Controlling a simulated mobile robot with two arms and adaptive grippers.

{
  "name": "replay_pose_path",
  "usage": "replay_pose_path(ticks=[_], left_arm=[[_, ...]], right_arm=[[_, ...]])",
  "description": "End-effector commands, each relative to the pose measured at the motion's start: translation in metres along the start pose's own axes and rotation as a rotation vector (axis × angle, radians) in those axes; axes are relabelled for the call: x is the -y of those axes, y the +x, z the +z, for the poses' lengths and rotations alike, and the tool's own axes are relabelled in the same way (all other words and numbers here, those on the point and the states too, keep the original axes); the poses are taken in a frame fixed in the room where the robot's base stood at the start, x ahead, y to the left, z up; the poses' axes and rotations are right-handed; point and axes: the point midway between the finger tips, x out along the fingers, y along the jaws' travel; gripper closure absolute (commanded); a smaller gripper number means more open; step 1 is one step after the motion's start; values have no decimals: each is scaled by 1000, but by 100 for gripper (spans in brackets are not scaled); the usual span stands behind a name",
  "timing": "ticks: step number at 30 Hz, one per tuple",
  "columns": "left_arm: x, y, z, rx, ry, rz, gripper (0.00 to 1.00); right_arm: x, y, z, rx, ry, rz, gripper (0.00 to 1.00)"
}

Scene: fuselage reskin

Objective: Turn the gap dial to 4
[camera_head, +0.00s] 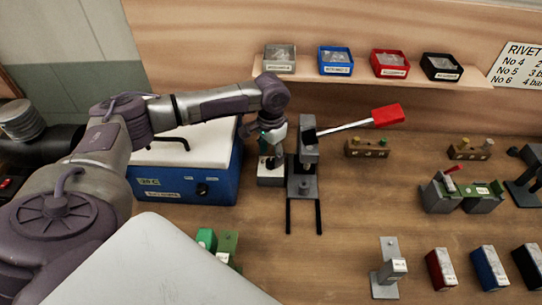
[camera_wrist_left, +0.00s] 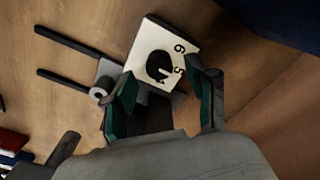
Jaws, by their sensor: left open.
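The gap dial is a black round knob (camera_wrist_left: 159,67) on a white plate (camera_wrist_left: 150,38), with 6, 5 and 4 printed around it; a pale mark shows on the knob, but its exact setting is hard to tell. In the head view the dial's block (camera_head: 270,179) stands just left of the lever press (camera_head: 304,165). My left gripper (camera_wrist_left: 160,84) is open over the dial, its green-padded fingers on either side of the knob's lower part; I cannot tell whether they touch it. It also shows from above in the head view (camera_head: 271,146). My right gripper is out of view.
The press has a red-handled lever (camera_head: 387,115) reaching right and two dark rails in front. A blue box with a white lid (camera_head: 190,150) stands close left. Small bins (camera_head: 336,62) line the shelf behind.

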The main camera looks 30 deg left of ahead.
Motion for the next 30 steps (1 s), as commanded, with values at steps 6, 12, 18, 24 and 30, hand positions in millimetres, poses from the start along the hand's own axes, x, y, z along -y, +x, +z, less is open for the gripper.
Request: replay_pose_path(ticks=[6, 12, 18, 24, 30], left_arm=[[0, 22, 0, 1, -1, 1, 42], [0, 26, 0, 1, 0, 0, 42], [0, 26, 0, 0, 0, 0, 52], [0, 26, 0, 0, 0, 0, 86], [0, 25, 0, 0, 1, 0, 100]], right_arm=[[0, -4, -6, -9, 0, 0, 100], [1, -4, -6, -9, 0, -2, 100], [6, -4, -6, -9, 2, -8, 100], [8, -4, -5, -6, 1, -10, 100], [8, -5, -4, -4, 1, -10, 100]])
